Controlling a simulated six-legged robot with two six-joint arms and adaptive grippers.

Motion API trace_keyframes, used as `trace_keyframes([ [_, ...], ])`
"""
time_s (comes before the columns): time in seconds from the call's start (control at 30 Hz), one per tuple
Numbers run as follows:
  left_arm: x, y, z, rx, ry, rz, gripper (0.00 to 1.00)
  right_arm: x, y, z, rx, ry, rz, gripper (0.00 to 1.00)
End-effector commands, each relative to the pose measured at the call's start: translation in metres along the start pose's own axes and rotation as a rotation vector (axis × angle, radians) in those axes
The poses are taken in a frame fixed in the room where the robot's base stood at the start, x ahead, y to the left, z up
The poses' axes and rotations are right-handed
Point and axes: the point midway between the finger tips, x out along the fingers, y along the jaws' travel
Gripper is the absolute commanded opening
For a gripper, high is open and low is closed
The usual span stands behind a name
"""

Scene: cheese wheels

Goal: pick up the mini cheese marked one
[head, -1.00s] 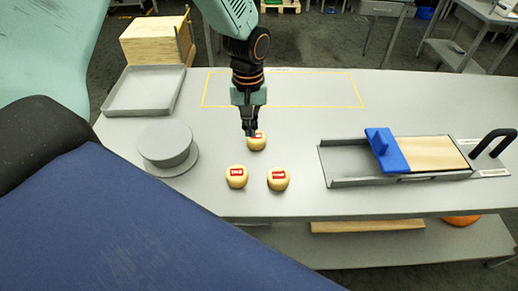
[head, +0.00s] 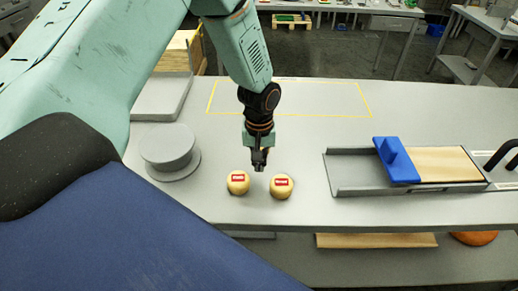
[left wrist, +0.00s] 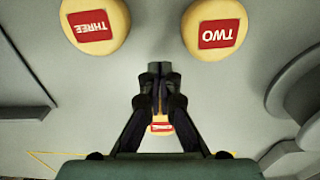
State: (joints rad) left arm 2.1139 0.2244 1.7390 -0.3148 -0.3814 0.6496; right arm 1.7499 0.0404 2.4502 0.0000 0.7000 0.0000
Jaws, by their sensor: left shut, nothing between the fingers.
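Three small yellow mini cheeses with red labels stand on the grey table. The wrist view shows the cheese marked TWO (left wrist: 213,25) at upper right and the cheese marked THREE (left wrist: 97,25) at upper left. In the head view, TWO (head: 238,182) is front left and THREE (head: 281,186) front right. The remaining cheese (left wrist: 160,126) shows only in part between my finger linkages in the wrist view; its label is unreadable. In the head view my gripper hides it. My left gripper (head: 259,163) is shut and empty, pointing down just behind TWO and THREE. My right gripper is not in view.
A round grey stand (head: 168,150) is left of the cheeses. A grey tray (head: 160,98) lies behind it. A slide fixture with a blue block (head: 397,160) is at right. The table inside the yellow outline (head: 290,98) is clear.

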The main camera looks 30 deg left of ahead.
Motion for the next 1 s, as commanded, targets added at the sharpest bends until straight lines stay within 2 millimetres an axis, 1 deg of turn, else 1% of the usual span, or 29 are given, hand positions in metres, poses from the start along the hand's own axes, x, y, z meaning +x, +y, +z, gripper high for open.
trace_keyframes([
  [0.03, 0.012, -0.001, 0.0, -0.001, -0.003, -0.002, 0.0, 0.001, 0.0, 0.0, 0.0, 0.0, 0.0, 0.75],
  [0.1, 0.025, 0.0, -0.001, -0.002, -0.002, -0.002, 0.0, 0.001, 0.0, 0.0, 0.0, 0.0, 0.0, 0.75],
  [0.13, 0.02, 0.001, -0.009, -0.003, 0.005, 0.002, 0.0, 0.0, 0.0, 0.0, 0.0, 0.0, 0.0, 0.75],
  [0.2, 0.02, 0.001, -0.019, -0.003, 0.005, 0.002, 0.0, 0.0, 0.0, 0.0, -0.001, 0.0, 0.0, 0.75],
  [0.4, 0.019, 0.001, -0.037, -0.002, 0.001, 0.0, 0.0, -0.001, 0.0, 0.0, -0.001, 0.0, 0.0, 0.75],
  [0.57, 0.019, 0.001, -0.042, -0.001, 0.0, 0.0, 0.0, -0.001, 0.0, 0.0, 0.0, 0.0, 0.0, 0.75],
  [0.87, 0.019, 0.001, -0.042, -0.001, 0.0, 0.0, 0.0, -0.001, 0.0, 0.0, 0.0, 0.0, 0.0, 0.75],
  [0.93, 0.02, 0.001, -0.045, -0.001, 0.001, 0.0, 0.0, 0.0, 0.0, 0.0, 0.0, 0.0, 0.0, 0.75],
  [1.0, 0.021, 0.001, -0.052, -0.002, 0.004, 0.001, 0.0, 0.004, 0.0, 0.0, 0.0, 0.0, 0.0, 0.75],
])
